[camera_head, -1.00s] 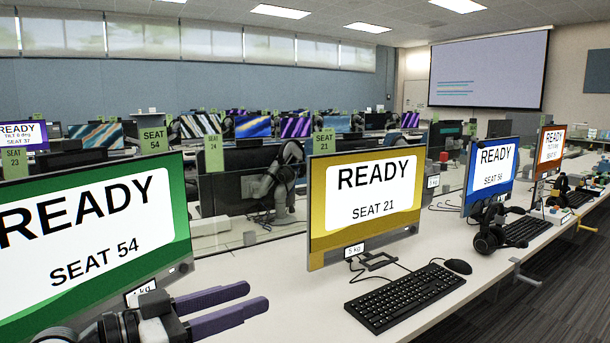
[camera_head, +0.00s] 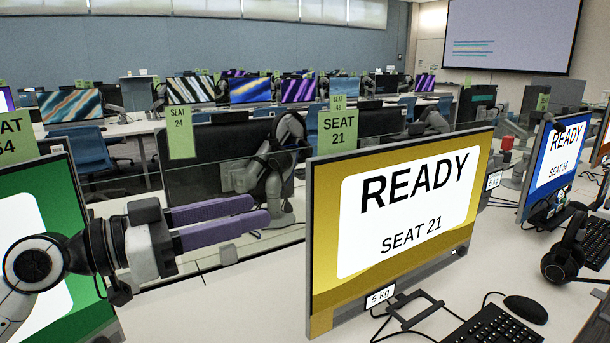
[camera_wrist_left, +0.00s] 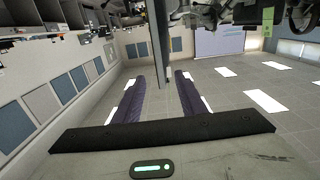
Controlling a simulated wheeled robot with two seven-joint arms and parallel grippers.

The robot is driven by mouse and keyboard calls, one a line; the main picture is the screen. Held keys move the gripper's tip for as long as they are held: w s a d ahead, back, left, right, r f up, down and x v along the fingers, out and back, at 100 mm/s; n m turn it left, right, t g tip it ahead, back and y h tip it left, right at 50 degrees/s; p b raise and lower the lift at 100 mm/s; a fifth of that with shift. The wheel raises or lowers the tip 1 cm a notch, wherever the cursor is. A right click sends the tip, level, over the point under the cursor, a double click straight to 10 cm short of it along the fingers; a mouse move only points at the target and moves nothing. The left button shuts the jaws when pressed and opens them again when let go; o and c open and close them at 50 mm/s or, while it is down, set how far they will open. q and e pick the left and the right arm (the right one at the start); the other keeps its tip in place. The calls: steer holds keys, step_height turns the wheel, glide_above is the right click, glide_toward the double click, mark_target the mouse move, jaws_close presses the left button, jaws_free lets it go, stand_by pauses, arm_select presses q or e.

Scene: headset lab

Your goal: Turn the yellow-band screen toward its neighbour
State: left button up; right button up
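The yellow-band screen (camera_head: 325,295) reads READY, SEAT 21 and stands upright on the desk with a 5 kg tag at its lower edge. Its neighbours are the green screen (camera_head: 82,290) on the left and the blue screen (camera_head: 538,165) on the right. My left gripper (camera_head: 260,210) has two purple fingers pointing at the yellow screen's left edge, with a visible gap before it. In the left wrist view the fingers (camera_wrist_left: 160,78) are spread apart, with a thin upright panel edge (camera_wrist_left: 158,35) showing between them. No grip is seen. My right gripper is out of view.
A keyboard (camera_head: 492,328), mouse (camera_head: 526,310) and headset (camera_head: 565,250) lie right of the yellow screen. A black stand frame (camera_head: 415,312) is in front of it. A green seat sign (camera_head: 338,131) rises behind it. Bare desk (camera_head: 240,290) shows between the green and yellow screens.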

mark_target(306, 195)
arm_select(q)
steer(key=p+x, duration=0.3)
steer(key=x, duration=0.6)
steer(key=shift+r, duration=0.2)
steer(key=shift+w+d+f, duration=0.1)
steer(key=shift+w+d, duration=0.3)
steer(key=shift+d, duration=0.15)
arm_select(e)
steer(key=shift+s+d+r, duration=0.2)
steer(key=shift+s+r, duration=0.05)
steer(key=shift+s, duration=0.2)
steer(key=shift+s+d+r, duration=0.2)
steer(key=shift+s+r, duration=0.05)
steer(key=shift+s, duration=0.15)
arm_select(q)
jaws_close()
